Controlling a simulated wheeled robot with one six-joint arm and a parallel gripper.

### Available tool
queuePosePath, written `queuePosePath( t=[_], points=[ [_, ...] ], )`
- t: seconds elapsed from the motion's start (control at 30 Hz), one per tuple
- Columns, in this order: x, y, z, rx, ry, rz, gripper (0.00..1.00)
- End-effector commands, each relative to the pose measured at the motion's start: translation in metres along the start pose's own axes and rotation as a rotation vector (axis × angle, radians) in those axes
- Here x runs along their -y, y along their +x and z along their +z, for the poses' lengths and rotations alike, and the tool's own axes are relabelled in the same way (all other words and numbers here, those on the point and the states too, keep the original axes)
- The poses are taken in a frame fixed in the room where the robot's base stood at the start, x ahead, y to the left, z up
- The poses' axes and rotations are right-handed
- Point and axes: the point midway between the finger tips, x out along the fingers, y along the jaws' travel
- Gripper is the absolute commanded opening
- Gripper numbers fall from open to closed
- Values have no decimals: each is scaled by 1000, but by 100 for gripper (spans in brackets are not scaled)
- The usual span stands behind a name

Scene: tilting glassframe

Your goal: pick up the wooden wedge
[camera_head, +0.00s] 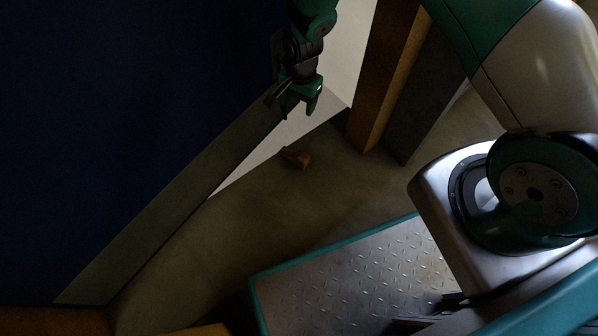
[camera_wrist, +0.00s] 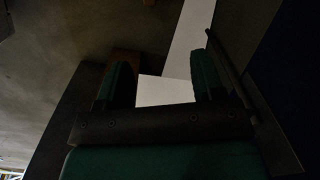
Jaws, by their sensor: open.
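The wooden wedge (camera_head: 298,158) is a small orange-brown block lying on the brown floor, just right of the leaning panel's lower edge. My gripper (camera_head: 294,101) hangs above and beyond it in the head view, apart from it, with its fingers spread and nothing between them. In the wrist view my gripper (camera_wrist: 162,62) also shows two separated green fingers with a white surface behind the gap. A small brown piece at the top edge of the wrist view, probably the wooden wedge (camera_wrist: 149,2), is mostly cut off.
A large dark blue panel (camera_head: 120,110) with a grey-green border (camera_head: 165,215) leans along the left. A wooden post (camera_head: 385,75) and a dark grey post (camera_head: 425,100) stand right of my gripper. A white surface (camera_head: 349,60) lies behind. Open floor (camera_head: 220,235) surrounds the wedge in front.

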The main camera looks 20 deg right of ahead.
Motion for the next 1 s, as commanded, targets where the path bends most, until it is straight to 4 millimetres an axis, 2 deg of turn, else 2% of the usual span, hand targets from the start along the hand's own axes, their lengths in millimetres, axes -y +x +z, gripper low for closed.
queuePosePath(
  t=[0.03,0.13,0.37,0.7,0.83,1.0],
  points=[
    [-5,44,-4,-7,36,11,62],
    [-11,79,-9,-23,93,24,62],
    [-17,118,-12,-34,133,32,62],
    [-20,195,-14,-34,131,32,62],
    [-20,214,-14,-34,131,32,62],
    [-20,220,-14,-34,131,31,62]
  ],
)
